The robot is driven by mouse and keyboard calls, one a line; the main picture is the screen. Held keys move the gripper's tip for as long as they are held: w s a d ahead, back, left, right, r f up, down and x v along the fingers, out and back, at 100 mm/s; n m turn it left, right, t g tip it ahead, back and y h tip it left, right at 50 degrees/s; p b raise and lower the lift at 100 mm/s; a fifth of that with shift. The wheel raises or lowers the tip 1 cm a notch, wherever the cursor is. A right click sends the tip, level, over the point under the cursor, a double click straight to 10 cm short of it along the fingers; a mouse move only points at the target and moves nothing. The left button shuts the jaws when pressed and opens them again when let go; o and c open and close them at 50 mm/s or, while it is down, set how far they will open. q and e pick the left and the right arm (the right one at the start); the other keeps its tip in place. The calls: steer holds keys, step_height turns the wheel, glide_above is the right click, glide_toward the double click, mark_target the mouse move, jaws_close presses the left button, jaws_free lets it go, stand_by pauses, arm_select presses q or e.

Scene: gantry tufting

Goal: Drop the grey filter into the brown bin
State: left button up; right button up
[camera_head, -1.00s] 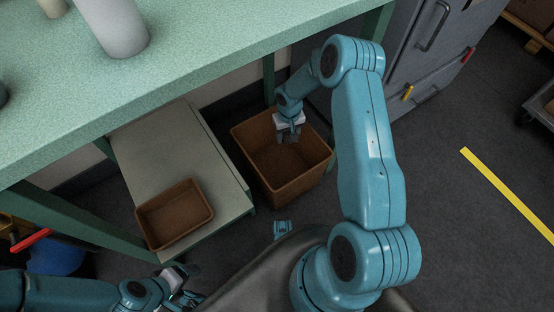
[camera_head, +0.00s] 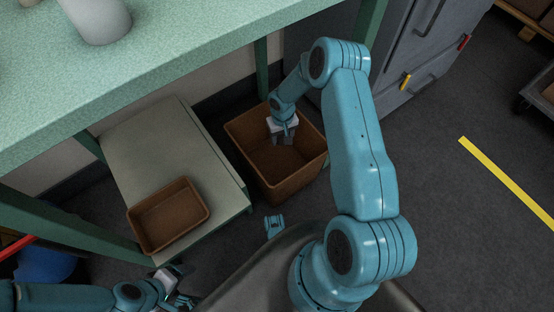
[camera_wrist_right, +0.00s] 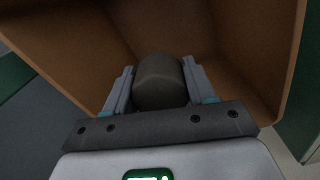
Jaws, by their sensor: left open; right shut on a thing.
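The grey filter (camera_wrist_right: 158,82) shows in the right wrist view as a dark rounded piece between the two fingers. My right gripper (camera_head: 283,137) is shut on it, and it also shows in the right wrist view (camera_wrist_right: 160,90). The gripper points down into the mouth of the brown bin (camera_head: 297,182), which stands on the floor. The bin's inner walls (camera_wrist_right: 225,45) surround the filter in the wrist view. In the head view the filter is mostly hidden by the gripper. My left gripper (camera_head: 180,285) is open, low at the lower left, away from the bin.
A shallow brown tray (camera_head: 205,212) sits on a low pale shelf (camera_head: 160,140) left of the bin. A green table (camera_head: 200,35) overhangs behind. A grey cabinet (camera_head: 400,60) stands at the back right.

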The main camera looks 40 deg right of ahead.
steer(key=o, duration=1.3)
steer(key=shift+c, duration=0.2)
step_height(320, 180, up, 8)
steer(key=p, duration=0.4)
steer(key=shift+f, duration=0.15)
arm_select(q)
steer(key=r, duration=0.1)
steer(key=s+r, duration=0.1)
steer(key=s+d+r, duration=0.1)
steer(key=shift+r, duration=0.35)
arm_select(e)
steer(key=shift+f, duration=0.1)
steer(key=shift+s, duration=0.1)
